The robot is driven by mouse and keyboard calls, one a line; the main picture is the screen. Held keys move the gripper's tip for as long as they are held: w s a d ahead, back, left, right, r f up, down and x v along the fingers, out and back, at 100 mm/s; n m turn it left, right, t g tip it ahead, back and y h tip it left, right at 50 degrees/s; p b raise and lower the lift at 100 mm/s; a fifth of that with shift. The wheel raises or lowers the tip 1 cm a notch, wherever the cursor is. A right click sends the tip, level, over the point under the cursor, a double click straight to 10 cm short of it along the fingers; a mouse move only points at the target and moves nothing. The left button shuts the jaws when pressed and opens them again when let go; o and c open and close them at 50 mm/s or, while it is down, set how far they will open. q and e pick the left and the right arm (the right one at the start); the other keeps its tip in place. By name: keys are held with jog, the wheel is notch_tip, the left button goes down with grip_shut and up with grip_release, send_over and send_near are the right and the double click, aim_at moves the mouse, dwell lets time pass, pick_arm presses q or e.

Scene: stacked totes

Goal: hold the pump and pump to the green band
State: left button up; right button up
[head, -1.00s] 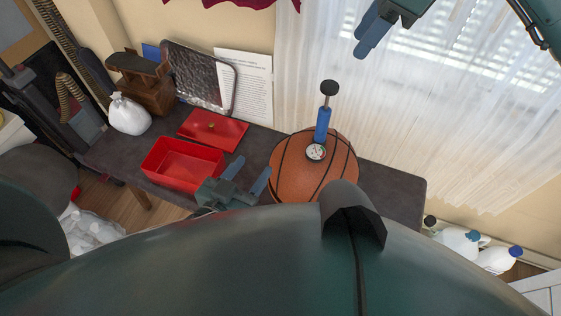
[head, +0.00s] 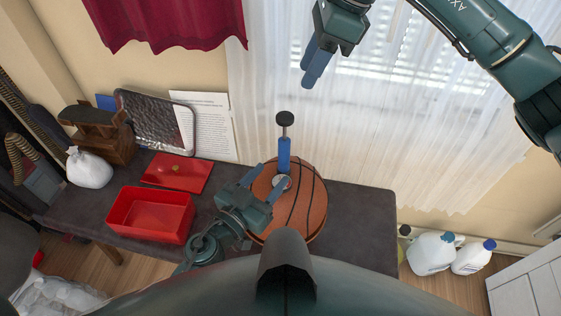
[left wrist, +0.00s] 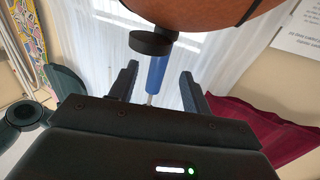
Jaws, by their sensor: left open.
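The pump has a blue barrel (head: 284,153), a thin rod and a round black handle (head: 285,119). It stands upright on the basketball (head: 313,208), with the rod showing. The round gauge (head: 281,182) at its foot is partly covered by my left gripper (head: 273,178), so needle and green band cannot be read. That gripper is open, low beside the pump. In the left wrist view, the blue barrel (left wrist: 156,74) shows between its spread fingers with gaps on both sides; the handle is hidden. My right gripper (head: 304,73) hangs empty, above and right of the handle.
The ball rests on a dark table (head: 362,225). An open red box (head: 150,214), its red lid (head: 177,172), a white bag (head: 89,167) and a wooden stand are left. A curtained window is behind. Bottles (head: 431,252) stand on the floor at right.

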aim_at(281, 164)
pick_arm(q)
jog(key=x, duration=0.6)
jog(key=shift+w+d, duration=0.1)
jog(key=shift+w, duration=0.15)
jog(key=shift+c, duration=0.5)
grip_shut()
